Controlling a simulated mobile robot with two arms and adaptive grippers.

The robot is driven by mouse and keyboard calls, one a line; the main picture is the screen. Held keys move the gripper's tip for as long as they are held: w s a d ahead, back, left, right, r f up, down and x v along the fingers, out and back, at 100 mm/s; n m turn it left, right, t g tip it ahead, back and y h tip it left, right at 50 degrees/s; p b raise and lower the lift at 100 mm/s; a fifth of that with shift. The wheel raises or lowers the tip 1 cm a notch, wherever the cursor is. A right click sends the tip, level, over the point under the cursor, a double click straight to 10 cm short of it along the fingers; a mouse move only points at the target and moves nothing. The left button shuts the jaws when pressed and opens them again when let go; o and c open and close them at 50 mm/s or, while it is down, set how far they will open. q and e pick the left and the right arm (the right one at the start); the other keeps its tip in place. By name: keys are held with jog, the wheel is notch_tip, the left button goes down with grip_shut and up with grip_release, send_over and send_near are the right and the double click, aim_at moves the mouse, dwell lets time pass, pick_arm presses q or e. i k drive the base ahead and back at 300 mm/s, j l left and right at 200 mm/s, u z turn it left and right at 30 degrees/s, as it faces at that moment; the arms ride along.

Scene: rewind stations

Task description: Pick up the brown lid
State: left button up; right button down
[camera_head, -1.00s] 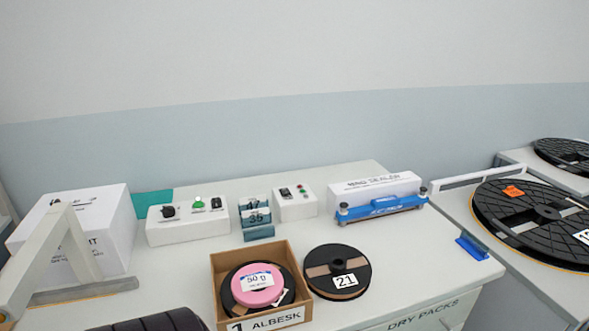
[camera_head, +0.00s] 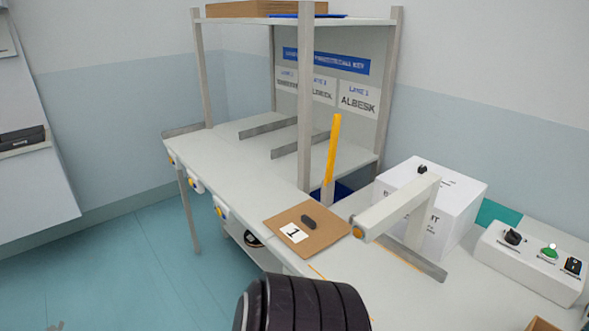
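The brown lid (camera_head: 274,222) is a flat square board lying on the front edge area of the white table. It has a dark handle on top and a white label reading "1". A dark ribbed part of my own arm shows at the bottom centre, just in front of the lid. Neither gripper's fingers are in view.
A white arm-like stand (camera_head: 405,208) is close to the lid's right, with a white box (camera_head: 455,205) behind it. A yellow upright bar (camera_head: 333,150) and shelf posts (camera_head: 305,100) rise behind the lid. The tabletop (camera_head: 225,155) to the left is mostly clear.

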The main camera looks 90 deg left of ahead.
aim_at(307, 227)
jog(key=u, duration=2.65)
jog(key=z, duration=1.95)
jog(key=u, duration=1.9)
jog(key=j+z, duration=0.25)
jog(key=z, duration=0.25)
jog(key=i+j+z, duration=0.1)
jog(key=j+z, duration=0.15)
jog(key=z, duration=0.2)
jog(key=j+z, duration=0.3)
jog(key=z, duration=0.2)
